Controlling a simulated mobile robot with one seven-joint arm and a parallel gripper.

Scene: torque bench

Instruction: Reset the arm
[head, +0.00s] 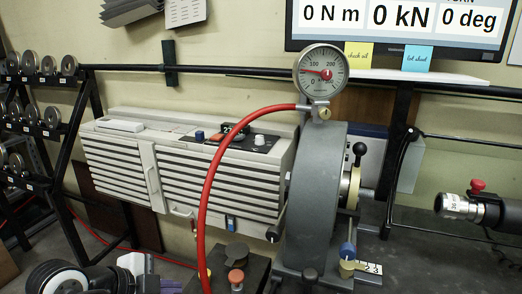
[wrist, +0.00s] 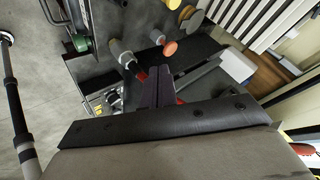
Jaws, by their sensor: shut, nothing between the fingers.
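My gripper (wrist: 157,84) shows in the wrist view as dark fingers close together, pointing away from the camera over the bench. It is shut and empty.
A torque machine (head: 315,200) with a round gauge (head: 321,72) and red hose (head: 208,185) stands centre. A louvered grey cabinet (head: 215,170) is behind it. A monitor (head: 400,20) reads zeros. A rack of discs (head: 40,100) is left; a black tool (head: 485,212) protrudes right.

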